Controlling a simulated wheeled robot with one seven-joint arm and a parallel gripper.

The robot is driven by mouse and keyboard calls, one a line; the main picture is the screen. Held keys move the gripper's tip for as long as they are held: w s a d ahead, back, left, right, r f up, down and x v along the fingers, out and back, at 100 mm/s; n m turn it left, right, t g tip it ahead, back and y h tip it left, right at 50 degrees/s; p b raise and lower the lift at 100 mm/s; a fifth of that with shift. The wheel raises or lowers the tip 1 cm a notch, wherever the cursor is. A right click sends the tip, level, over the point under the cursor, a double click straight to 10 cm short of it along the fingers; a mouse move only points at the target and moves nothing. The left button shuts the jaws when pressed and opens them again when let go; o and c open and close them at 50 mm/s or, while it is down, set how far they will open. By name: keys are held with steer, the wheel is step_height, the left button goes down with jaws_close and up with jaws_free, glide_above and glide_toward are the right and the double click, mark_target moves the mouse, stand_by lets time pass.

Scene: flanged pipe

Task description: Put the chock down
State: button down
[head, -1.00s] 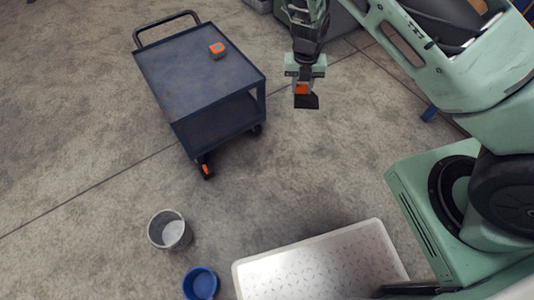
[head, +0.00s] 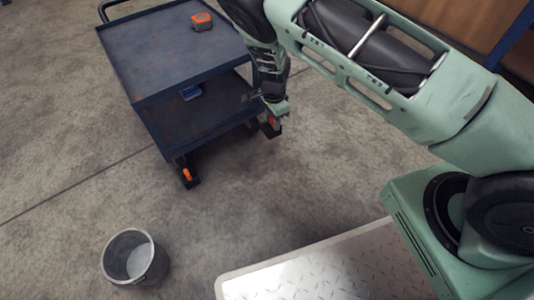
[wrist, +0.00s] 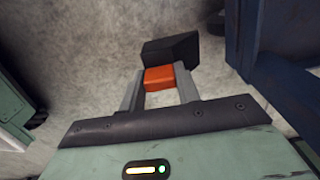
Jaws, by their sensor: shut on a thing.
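The chock (wrist: 171,48) is a black wedge with an orange grip block. My gripper (wrist: 160,80) is shut on the orange block, one grey finger on each side, in the wrist view. In the head view the chock (head: 274,129) hangs below my gripper (head: 271,118), low beside the near right corner of the blue cart (head: 140,62). I cannot tell whether it touches the floor. The cart's frame (wrist: 285,75) stands close on the right in the wrist view. My forearm hides part of the cart's right side.
A second black and orange chock (head: 187,177) sits at the cart's near left wheel. An orange tape measure (head: 202,21) lies on the top shelf, a blue item (head: 191,92) on the lower one. A grey bucket (head: 135,258) and a metal tread plate (head: 310,268) are nearer. Floor between is clear.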

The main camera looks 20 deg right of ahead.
steer(key=shift+w+a+f+n+b, duration=0.15)
steer(key=shift+f+n+b, duration=0.3)
steer(key=shift+f, duration=0.45)
step_height(320, 180, down, 10)
steer(key=b, duration=0.6)
steer(key=shift+r, duration=0.4)
steer(key=c, duration=1)
jaws_free()
step_height(320, 180, up, 12)
steer(key=p, duration=0.8)
